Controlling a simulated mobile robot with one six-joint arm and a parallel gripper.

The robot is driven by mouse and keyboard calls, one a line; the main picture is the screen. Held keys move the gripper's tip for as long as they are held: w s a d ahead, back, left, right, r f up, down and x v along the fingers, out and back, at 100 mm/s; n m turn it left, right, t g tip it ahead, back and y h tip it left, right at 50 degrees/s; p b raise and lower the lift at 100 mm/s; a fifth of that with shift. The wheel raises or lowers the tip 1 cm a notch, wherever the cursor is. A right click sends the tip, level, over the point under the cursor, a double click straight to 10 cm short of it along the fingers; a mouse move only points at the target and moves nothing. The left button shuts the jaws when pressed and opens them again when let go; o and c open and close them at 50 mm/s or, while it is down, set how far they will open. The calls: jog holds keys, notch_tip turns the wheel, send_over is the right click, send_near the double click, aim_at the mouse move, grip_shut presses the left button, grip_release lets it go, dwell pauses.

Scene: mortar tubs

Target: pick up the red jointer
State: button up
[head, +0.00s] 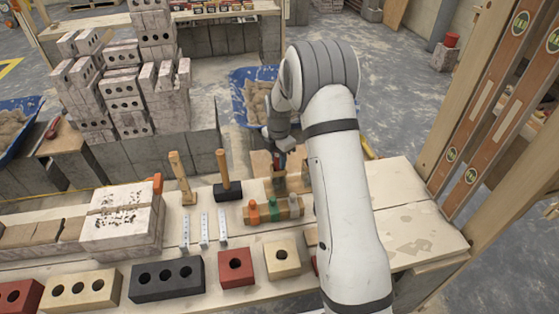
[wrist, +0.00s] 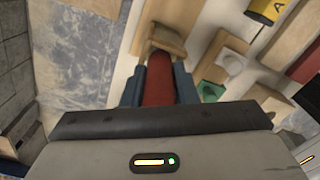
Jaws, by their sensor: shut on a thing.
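The red jointer (wrist: 158,80) shows in the wrist view as a red handle between the two blue fingers of my gripper (wrist: 159,88). The fingers are shut on it, one on each side. In the head view my gripper (head: 281,160) is over the back of the workbench, partly behind my arm, and the jointer is too small there to make out well. A wooden block (wrist: 168,38) shows just beyond the handle in the wrist view. The jointer's lower part is hidden, so I cannot tell whether it touches anything.
A wooden rack (head: 288,213) holds orange, green and other handled tools. Bare boards (head: 415,225) lie to the right. A blue tub (head: 240,85) stands behind.

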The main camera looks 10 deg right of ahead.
notch_tip(320, 180, up, 18)
dwell(0.6)
jog(key=o, duration=0.4)
jog(key=shift+c, duration=0.2)
grip_shut()
